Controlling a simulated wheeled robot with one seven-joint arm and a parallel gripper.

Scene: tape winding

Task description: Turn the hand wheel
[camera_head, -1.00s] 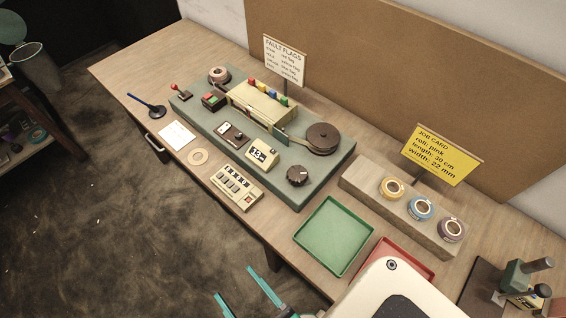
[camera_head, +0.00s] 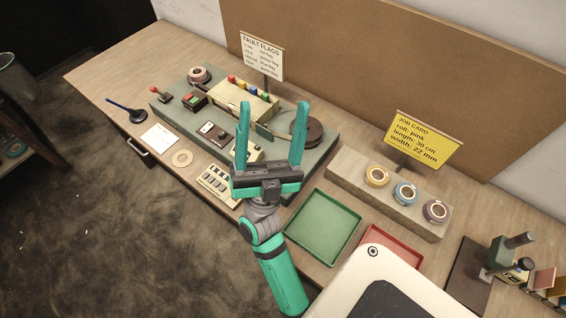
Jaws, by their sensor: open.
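The hand wheel seems to be the dark brown round disc (camera_head: 314,132) at the right end of the grey-green winding machine (camera_head: 322,153). My gripper (camera_head: 273,106) is open and empty, its two teal fingers pointing up the picture across the machine. The right finger overlaps the disc's left part in this view; I cannot tell how far above it the finger is. My gripper's body hides the black dial and part of the small counter display (camera_head: 247,150).
A green tray (camera_head: 320,225) and a red tray (camera_head: 388,243) lie at the front right. A grey block (camera_head: 347,182) holds several tape rolls. A fault flags sign (camera_head: 262,57) and a yellow job card (camera_head: 424,138) stand behind. A stamp-like device (camera_head: 503,252) is at the far right.

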